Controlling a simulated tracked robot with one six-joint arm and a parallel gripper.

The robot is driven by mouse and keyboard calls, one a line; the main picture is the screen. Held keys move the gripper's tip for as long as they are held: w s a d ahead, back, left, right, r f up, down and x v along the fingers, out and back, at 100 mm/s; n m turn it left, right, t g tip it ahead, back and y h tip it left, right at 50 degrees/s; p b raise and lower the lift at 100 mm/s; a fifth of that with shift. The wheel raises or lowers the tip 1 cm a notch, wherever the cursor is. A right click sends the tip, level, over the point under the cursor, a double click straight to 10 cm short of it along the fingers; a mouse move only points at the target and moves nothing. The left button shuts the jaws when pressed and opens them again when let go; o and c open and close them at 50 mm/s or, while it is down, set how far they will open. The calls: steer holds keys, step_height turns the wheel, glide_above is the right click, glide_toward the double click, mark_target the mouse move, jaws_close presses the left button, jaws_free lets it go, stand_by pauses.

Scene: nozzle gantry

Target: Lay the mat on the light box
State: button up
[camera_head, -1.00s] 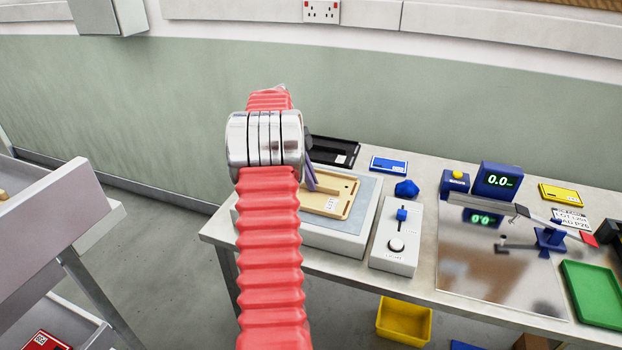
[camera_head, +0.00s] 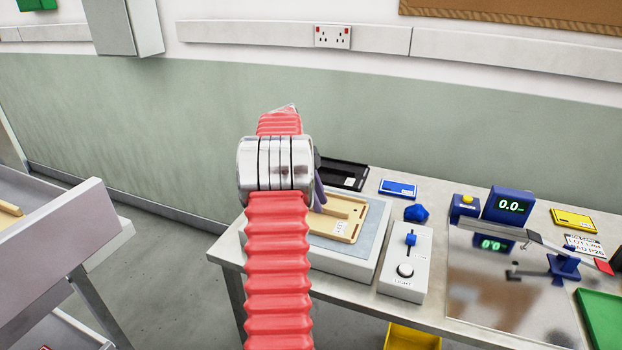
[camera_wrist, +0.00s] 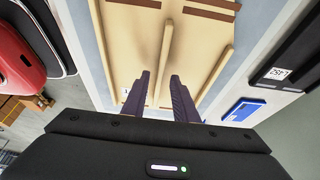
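The white light box (camera_head: 336,258) with a grey-blue top stands at the left end of the bench. A flat tan board (camera_head: 344,230) with raised bars and a white label lies on that top; it looks like the mat, but I cannot be sure. The board also shows in the wrist view (camera_wrist: 130,45). My gripper (camera_wrist: 160,74) has its two purple fingers spread above the board, one on each side of a raised bar, with gaps visible between bar and fingers. In the head view my arm partly hides the gripper (camera_head: 319,195) and the board's left side.
A white light control (camera_head: 405,262) stands right of the light box. A black tray (camera_head: 345,174), a blue card (camera_head: 398,189) and a blue knob (camera_head: 416,213) lie close by. A shiny plate and a display (camera_head: 509,205) fill the bench farther right. A grey cart (camera_head: 60,240) stands left.

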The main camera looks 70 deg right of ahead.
steer(key=v, duration=1.1)
stand_by(0.3)
steer(key=shift+w, duration=0.1)
stand_by(0.3)
